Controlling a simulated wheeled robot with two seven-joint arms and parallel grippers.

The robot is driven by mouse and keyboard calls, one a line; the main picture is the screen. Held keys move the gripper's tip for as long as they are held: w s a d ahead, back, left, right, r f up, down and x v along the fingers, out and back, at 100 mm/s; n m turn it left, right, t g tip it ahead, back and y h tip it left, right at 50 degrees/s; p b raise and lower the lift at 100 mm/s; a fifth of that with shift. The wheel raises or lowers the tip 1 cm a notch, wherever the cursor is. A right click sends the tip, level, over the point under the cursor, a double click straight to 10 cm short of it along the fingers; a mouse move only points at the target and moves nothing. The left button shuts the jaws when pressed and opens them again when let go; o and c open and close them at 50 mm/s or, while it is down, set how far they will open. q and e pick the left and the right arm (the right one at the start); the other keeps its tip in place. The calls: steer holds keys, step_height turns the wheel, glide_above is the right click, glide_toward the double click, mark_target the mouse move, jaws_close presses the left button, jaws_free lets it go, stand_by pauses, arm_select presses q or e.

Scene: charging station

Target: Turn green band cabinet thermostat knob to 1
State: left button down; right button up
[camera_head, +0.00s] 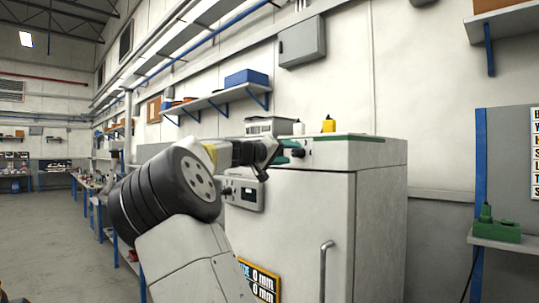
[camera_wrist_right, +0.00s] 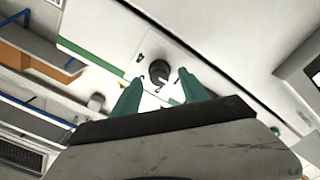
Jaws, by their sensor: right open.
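The white cabinet (camera_head: 385,215) stands in the middle of the head view, with a green band (camera_head: 345,138) along its top; a green band (camera_wrist_right: 90,50) also shows in the right wrist view. A dark round knob (camera_wrist_right: 160,71) sits on its white face, with small dark marks beside it. My right gripper (camera_head: 296,150) is open in front of the cabinet's upper front. In the wrist view its two green fingers stand either side of the knob, short of it in the picture; contact cannot be told. The knob's pointer and setting are unclear. My left gripper is not in view.
A lower panel (camera_head: 243,193) with a display and knobs is on the cabinet front, partly behind my arm. A door handle (camera_head: 324,270) sticks out below. A yellow bottle (camera_head: 329,124) and a white bottle (camera_head: 298,128) stand on top. A shelf (camera_head: 480,237) is at right.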

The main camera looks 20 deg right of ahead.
steer(key=v, duration=0.6)
steer(key=shift+a, duration=0.15)
